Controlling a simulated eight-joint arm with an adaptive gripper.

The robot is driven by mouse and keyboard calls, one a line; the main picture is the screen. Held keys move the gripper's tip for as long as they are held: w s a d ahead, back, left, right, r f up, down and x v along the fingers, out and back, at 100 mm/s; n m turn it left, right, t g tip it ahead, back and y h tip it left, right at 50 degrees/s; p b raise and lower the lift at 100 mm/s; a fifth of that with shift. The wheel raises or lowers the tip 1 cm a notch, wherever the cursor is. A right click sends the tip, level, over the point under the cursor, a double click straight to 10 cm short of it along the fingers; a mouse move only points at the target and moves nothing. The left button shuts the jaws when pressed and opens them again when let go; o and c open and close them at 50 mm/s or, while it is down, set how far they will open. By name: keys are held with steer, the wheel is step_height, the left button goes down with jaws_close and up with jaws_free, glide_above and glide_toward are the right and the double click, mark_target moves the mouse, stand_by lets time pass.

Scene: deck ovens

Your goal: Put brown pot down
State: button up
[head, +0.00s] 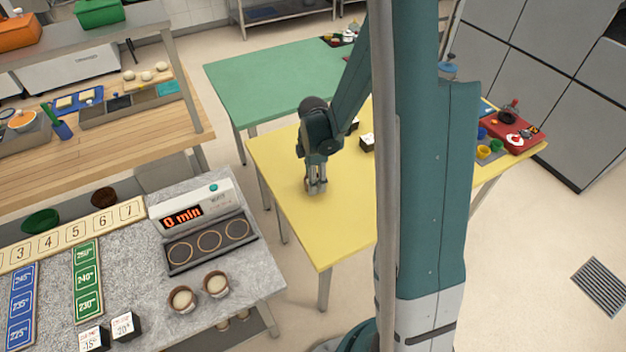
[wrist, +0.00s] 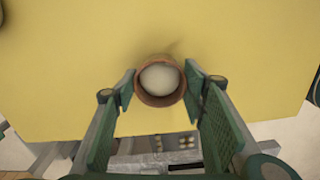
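The brown pot (wrist: 138,95) is round, with a pale, cream-coloured filling. In the wrist view it sits between the two fingertips of my gripper (wrist: 160,88), one pad against each side. My gripper looks shut on it. In the head view my gripper (head: 316,187) points down over the near left part of the yellow table (head: 290,222). The pot is largely hidden by the fingers there. I cannot tell whether its base touches the table top.
Small dark-and-white blocks (head: 367,142) and a red tray (head: 518,135) are farther along the yellow table. The table around my gripper is clear.

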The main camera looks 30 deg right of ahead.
steer(key=o, duration=0.4)
steer(key=shift+c, duration=0.2)
steer(key=shift+r, duration=0.15)
step_height(320, 180, up, 12)
steer(key=p, duration=0.1)
steer(key=shift+p, duration=0.3)
stand_by(0.3)
steer(key=shift+a+r, duration=0.1)
steer(key=shift+r, duration=0.05)
stand_by(0.5)
